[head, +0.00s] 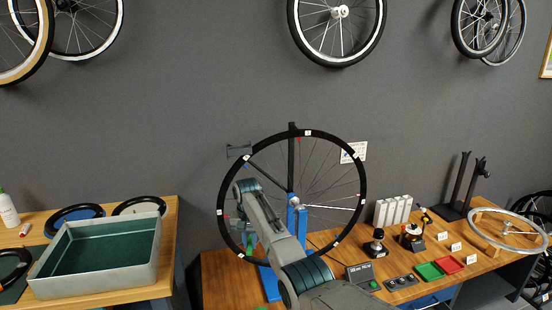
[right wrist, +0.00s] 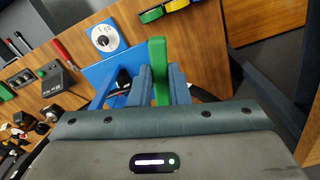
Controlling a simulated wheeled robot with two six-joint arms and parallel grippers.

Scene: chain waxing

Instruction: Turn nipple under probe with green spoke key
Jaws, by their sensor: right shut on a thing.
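My right gripper (right wrist: 160,80) is shut on the green spoke key (right wrist: 158,62), which stands up between its two fingers in the right wrist view. In the head view a bit of green (head: 249,242) shows beside my right arm, which hides most of the gripper. The black-rimmed wheel (head: 361,172) stands upright in the blue truing stand (head: 302,220), with white tags and a few coloured marks on its rim. My arm covers the wheel's lower left. I cannot make out the probe or the nipple, nor whether the key touches a nipple. My left gripper is out of view.
Yellow and green keys (right wrist: 165,8) lie on the bench past the stand. A round white dial (right wrist: 105,37) sits on a blue plate. A grey tub (head: 100,284) stands on the left bench.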

